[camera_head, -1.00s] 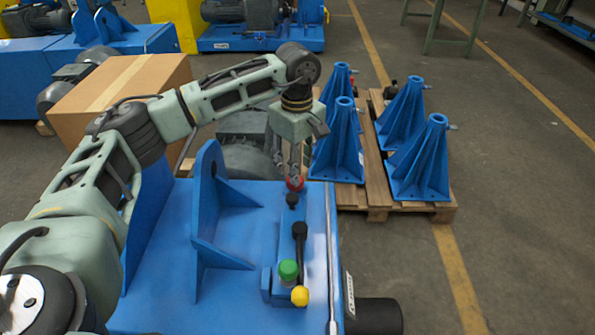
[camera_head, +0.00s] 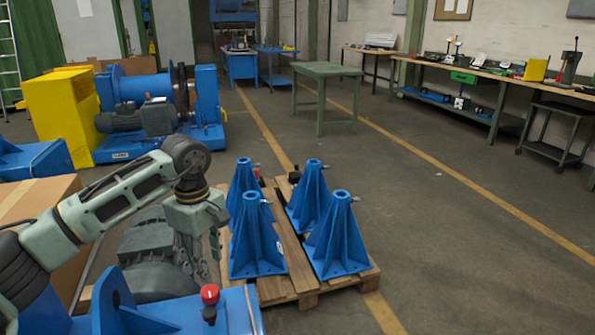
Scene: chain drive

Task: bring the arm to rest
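My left arm comes in from the left edge. Its gripper (camera_head: 196,262) hangs with the fingers pointing down, just above and slightly left of a red knob (camera_head: 210,294) on a blue machine base (camera_head: 180,318) at the bottom edge. The fingers are small against a dark motor, so their opening is unclear. I see no object held in them. The fingertips look apart from the knob, but the gap is hard to judge. My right arm and gripper are not in view.
A wooden pallet (camera_head: 307,300) with several blue ribbed stands (camera_head: 337,240) is right of the gripper. A dark motor (camera_head: 152,250) and a cardboard box (camera_head: 62,205) are behind the base. A green table (camera_head: 325,70) and workbench (camera_head: 485,80) stand farther back.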

